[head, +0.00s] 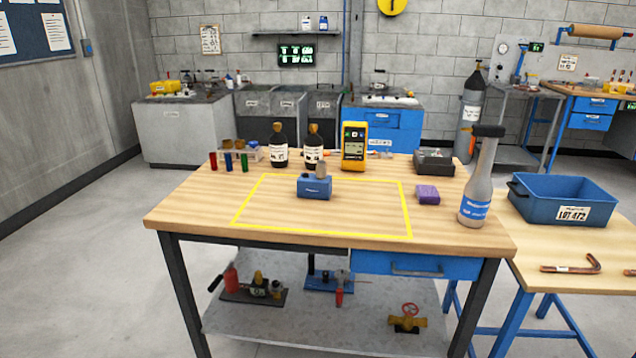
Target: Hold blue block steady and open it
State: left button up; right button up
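The blue block (314,188) sits on the wooden table inside a yellow taped rectangle, toward its back edge. A short grey cylindrical piece (321,170) stands up at its top right; I cannot tell whether it is part of the block. The block appears upright, with a small pale mark on its front face. Neither of my grippers shows in the head view, and nothing is touching the block from the front.
A purple block (428,195) and a grey bottle (479,180) stand right of the tape. Dark bottles (279,148), a yellow meter (354,146), a vial rack (237,155) and a black box (434,162) line the back. The taped area (270,215) is otherwise clear. A blue bin (562,203) is on the right-hand table.

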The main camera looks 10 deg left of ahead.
aim_at(309, 186)
jog(key=z, duration=0.35)
jog(key=i, duration=1.1)
jog(key=u, duration=0.2)
